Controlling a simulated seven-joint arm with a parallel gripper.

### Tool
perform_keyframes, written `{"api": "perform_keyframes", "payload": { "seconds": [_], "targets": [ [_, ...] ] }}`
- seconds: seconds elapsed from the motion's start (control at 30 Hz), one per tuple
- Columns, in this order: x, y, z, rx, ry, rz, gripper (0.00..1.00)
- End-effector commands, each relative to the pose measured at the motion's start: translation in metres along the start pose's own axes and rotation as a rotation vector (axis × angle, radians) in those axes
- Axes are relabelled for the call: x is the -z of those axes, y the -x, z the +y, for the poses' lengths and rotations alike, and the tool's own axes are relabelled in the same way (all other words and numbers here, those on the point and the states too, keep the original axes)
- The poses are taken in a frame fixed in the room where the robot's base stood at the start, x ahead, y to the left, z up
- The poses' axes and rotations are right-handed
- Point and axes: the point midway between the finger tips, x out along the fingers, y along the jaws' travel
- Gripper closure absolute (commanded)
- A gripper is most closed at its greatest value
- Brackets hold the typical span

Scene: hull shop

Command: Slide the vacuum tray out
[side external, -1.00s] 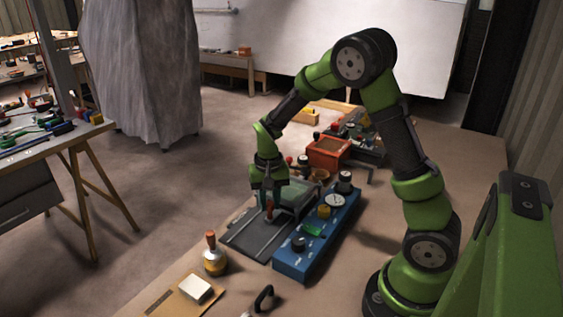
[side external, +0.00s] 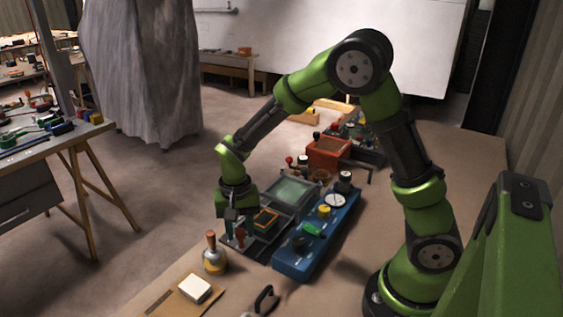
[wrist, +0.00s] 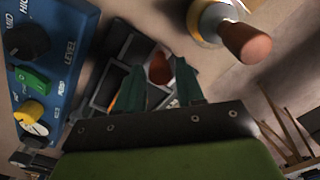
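The vacuum tray (side external: 258,246) is a dark grey drawer slid forward on its rails, beside the blue console. An orange-edged, dark green piece (side external: 266,219) lies in it. Behind it is the frame with a pale green glass window (side external: 293,190). A red handle (side external: 240,236) stands at the tray's front end. My gripper (side external: 234,229) is over this front end, with its fingers around the handle. Finger contact is partly hidden.
The blue console (side external: 303,256) with knobs stands close on the right. A flask-like tool with an orange handle (side external: 211,242) stands just left of the gripper. A white block (side external: 195,289) on a board lies in front. A red box (side external: 327,152) is behind.

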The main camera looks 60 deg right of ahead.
Motion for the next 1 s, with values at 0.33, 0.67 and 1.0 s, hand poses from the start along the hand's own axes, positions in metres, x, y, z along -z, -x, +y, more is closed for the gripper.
{"api": "perform_keyframes", "payload": {
  "seconds": [0.33, 0.67, 1.0],
  "targets": [
    [0.001, 0.004, 0.0, 0.001, 0.0, 0.002, 0.62],
    [0.001, 0.067, -0.001, 0.006, 0.001, 0.005, 0.62],
    [0.001, 0.143, 0.0, 0.003, 0.0, 0.004, 0.62]
  ]
}}
